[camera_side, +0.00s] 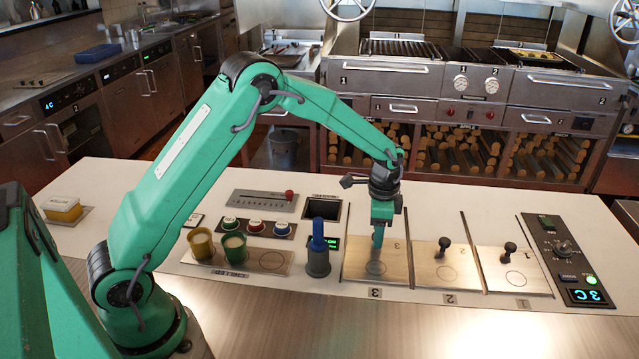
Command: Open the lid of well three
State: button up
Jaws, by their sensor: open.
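The lid of well three (357,269) is a flat metal plate in the white counter, marked 3, and it lies closed. My gripper (377,243) points down just above it, with its jaws open. The lid's knob is hidden behind the green fingers, so I cannot tell whether they are around it or touching it. Lid two (428,274) and lid one (505,276) lie closed to the right, each with an upright black knob.
A grey holder with a blue-handled tool (318,258) stands just left of lid three. Two cups, a yellow (201,245) and a green one (235,247), stand further left. A control panel (565,255) is at the right. The white counter behind the lids is clear.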

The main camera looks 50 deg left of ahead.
grip_shut()
jog(key=shift+w+a+r, duration=0.1)
jog(key=shift+w+a, duration=4.65)
jog(key=shift+w, duration=0.15)
grip_release()
